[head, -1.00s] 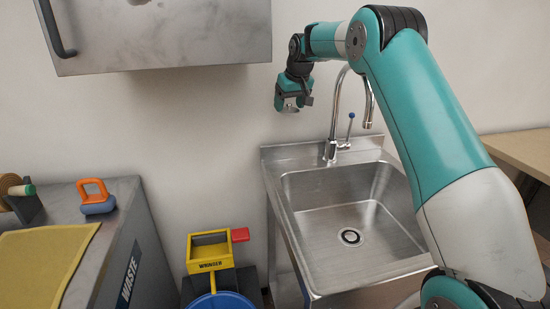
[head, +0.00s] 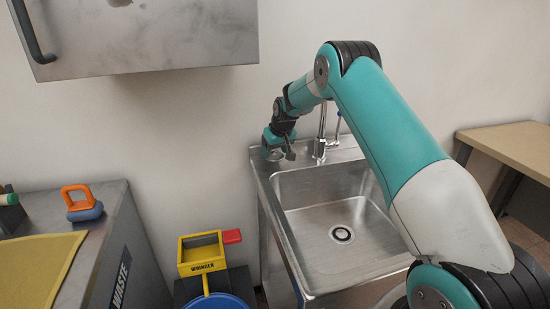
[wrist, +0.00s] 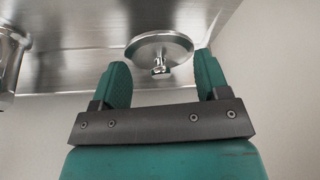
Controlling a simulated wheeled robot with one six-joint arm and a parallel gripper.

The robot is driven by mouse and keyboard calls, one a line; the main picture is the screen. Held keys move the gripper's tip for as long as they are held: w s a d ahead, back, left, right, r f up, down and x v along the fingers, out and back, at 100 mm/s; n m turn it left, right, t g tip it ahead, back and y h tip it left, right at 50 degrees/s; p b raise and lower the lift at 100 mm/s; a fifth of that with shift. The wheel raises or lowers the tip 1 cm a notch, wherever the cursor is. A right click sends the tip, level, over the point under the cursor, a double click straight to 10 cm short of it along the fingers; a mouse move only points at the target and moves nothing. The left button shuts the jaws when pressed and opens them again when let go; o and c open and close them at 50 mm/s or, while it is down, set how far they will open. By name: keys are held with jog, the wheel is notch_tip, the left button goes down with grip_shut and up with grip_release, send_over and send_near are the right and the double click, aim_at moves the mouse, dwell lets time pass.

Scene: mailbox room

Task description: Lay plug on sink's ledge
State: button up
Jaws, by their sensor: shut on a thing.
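The plug (wrist: 160,48) is a shiny metal disc with a small knob, seen between my fingertips in the wrist view. My gripper (wrist: 162,62) is shut on it by its rim. In the head view my gripper (head: 278,150) points down at the back left corner of the steel sink (head: 310,192), left of the tap. The plug (head: 274,155) shows there as a small pale shape at the fingers. The sink's ledge (head: 264,168) lies beneath it. I cannot tell whether the plug touches the ledge.
The tap (head: 321,140) stands close right of my gripper; its base (wrist: 10,60) also shows in the wrist view. The basin is empty, with an open drain (head: 342,234). A metal cabinet (head: 140,35) hangs at upper left. A yellow wringer bucket (head: 203,254) stands left of the sink.

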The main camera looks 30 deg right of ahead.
aim_at(276, 156)
notch_tip(276, 156, down, 3)
jog(key=shift+f, duration=0.15)
jog(key=o, duration=0.9)
jog(key=shift+o, duration=0.2)
jog(key=b+v, duration=0.1)
jog(key=v, duration=1.1)
